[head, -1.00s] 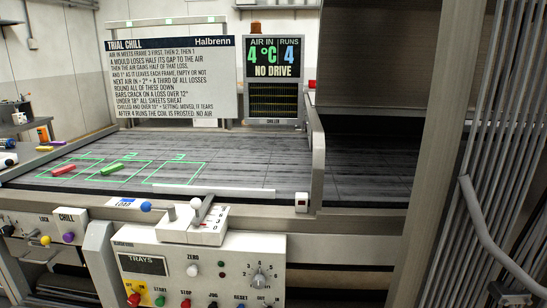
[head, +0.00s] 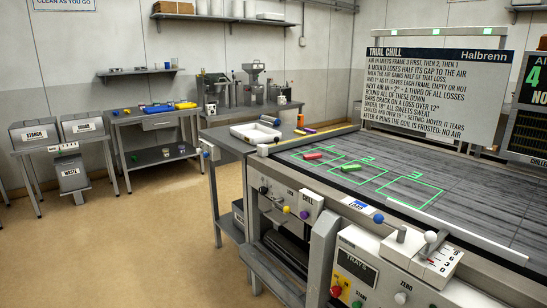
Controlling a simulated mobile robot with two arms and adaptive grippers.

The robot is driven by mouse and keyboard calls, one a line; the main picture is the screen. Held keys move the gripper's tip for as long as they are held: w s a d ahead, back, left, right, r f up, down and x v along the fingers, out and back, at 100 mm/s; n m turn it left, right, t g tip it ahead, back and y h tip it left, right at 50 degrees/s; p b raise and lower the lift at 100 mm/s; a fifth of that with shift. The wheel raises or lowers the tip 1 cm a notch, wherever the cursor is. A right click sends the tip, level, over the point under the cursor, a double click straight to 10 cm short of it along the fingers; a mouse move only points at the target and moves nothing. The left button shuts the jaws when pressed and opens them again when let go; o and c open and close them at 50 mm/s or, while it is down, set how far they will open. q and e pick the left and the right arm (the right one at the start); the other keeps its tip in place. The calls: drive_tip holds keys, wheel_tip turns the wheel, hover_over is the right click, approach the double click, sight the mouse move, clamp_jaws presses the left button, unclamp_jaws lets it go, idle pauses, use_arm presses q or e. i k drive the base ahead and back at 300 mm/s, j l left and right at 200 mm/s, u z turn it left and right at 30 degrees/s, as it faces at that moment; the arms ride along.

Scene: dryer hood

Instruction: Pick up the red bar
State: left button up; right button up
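The red bar (head: 313,156) lies in the leftmost green-outlined frame on the grey slatted belt, near the belt's left end in the head view. A green bar (head: 351,167) lies to its right in the middle outlined frame. The right outlined frame (head: 411,193) is empty. Neither of my grippers shows in the head view.
A side table with a white tray (head: 255,133) adjoins the belt's left end. The control panel (head: 372,270) with levers and knobs fronts the machine. A sign (head: 433,85) stands behind the belt. Benches (head: 155,122) line the back wall; the floor (head: 150,240) at left is clear.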

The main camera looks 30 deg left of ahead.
sight(316, 156)
drive_tip(key=u, duration=0.8)
drive_tip(key=i+j, duration=0.15)
drive_tip(key=z, duration=0.05)
